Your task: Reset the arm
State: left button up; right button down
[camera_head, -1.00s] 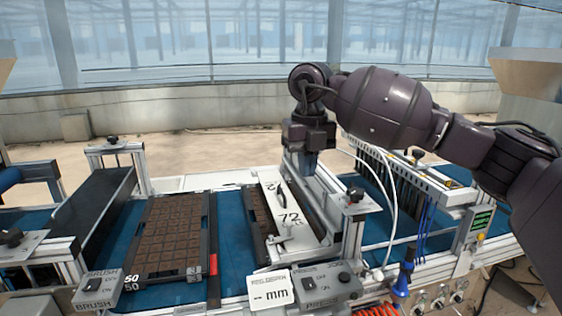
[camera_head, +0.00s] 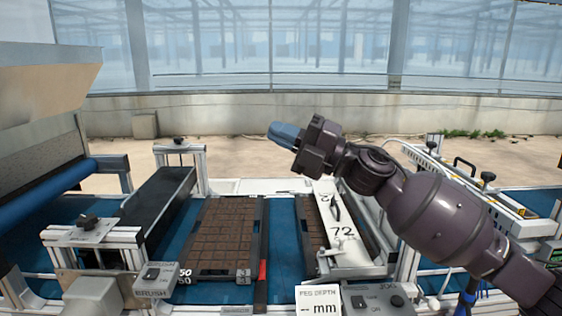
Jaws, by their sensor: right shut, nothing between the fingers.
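My right arm comes in from the right in the head view. Its gripper (camera_head: 284,134) points to the upper left, with its blue fingers shut and nothing between them. It is raised above the far side of the seeder, apart from the trays and the plate. A white plate marked 72 (camera_head: 343,233) with a black handle lies over the right-hand soil tray. My left gripper is not in view.
A soil-filled tray (camera_head: 262,222) lies on the blue belt (camera_head: 285,262). A dark brush unit (camera_head: 158,202) stands to its left and a hopper (camera_head: 45,105) further left. Switch boxes and a PEG DEPTH sign (camera_head: 318,299) line the front edge. The floor behind is open.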

jog(key=d+f+m+t+h, duration=0.7)
jog(key=d+f+m, duration=0.1)
jog(key=f+m, duration=0.55)
jog(key=d+f+m+t+h, duration=0.6)
jog(key=d+f+m+h, duration=0.2)
jog(key=f+m, duration=0.55)
jog(key=s+d+f+m+g+h, duration=0.2)
jog(key=s+d+f, duration=0.2)
jog(key=s+f, duration=0.5)
jog(key=s+d+f+m+g+h, duration=0.2)
jog(key=s+d+f+m, duration=0.1)
jog(key=s+f, duration=0.7)
jog(key=s+d+f+m+g+h, duration=0.2)
jog(key=s+d+f, duration=0.2)
jog(key=s+f, duration=0.5)
jog(key=shift+s+d+f+h, duration=0.15)
jog(key=shift+d+f+h, duration=0.1)
jog(key=shift+d+h, duration=0.05)
